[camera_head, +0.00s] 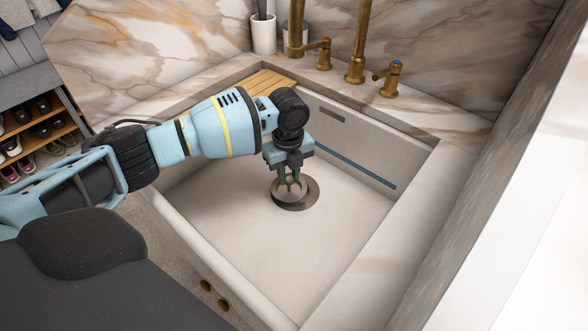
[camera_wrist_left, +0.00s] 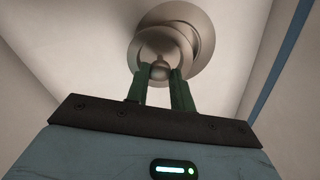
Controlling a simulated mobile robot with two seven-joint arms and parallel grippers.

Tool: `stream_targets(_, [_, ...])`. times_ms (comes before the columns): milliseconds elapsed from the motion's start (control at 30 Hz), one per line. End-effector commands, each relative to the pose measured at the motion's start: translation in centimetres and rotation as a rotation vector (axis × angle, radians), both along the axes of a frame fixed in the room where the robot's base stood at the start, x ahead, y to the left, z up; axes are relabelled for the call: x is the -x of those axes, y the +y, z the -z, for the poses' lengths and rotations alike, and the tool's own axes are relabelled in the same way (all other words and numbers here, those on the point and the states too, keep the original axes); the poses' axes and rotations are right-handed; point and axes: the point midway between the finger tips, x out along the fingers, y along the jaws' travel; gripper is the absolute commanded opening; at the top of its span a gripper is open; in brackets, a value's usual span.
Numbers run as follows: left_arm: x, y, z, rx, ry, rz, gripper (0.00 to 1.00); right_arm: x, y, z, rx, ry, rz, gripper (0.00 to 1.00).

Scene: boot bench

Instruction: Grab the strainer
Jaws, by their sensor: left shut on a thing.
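The strainer (camera_head: 291,197) is a round metal piece at the drain in the floor of the white sink (camera_head: 240,246). In the left wrist view the strainer (camera_wrist_left: 152,45) has a small round knob on top and looks shifted from the drain's outer ring (camera_wrist_left: 205,30). I cannot tell whether it is lifted clear. My left gripper (camera_head: 291,184) reaches down into the sink over the drain. Its green fingers (camera_wrist_left: 160,78) are shut on the strainer's knob, one finger on each side. My right gripper is not in view.
Brass taps (camera_head: 355,70) and a white cup (camera_head: 263,35) stand on the counter behind the sink. A wooden slatted board (camera_head: 262,82) lies at the back left. Sink walls surround my gripper. A shoe rack (camera_head: 38,130) stands far left.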

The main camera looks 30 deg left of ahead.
Motion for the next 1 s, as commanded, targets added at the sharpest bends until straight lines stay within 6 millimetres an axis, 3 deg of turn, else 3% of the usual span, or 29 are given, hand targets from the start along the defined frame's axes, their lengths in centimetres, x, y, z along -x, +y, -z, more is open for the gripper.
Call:
stream_targets(600, [9.6, 1.2, -1.0, -0.001, -0.001, 0.001, 0.0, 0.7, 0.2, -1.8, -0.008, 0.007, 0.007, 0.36])
stream_targets(1000, [13.2, 1.5, -1.3, 0.001, -0.002, 0.0, 0.0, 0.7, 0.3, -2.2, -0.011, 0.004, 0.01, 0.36])
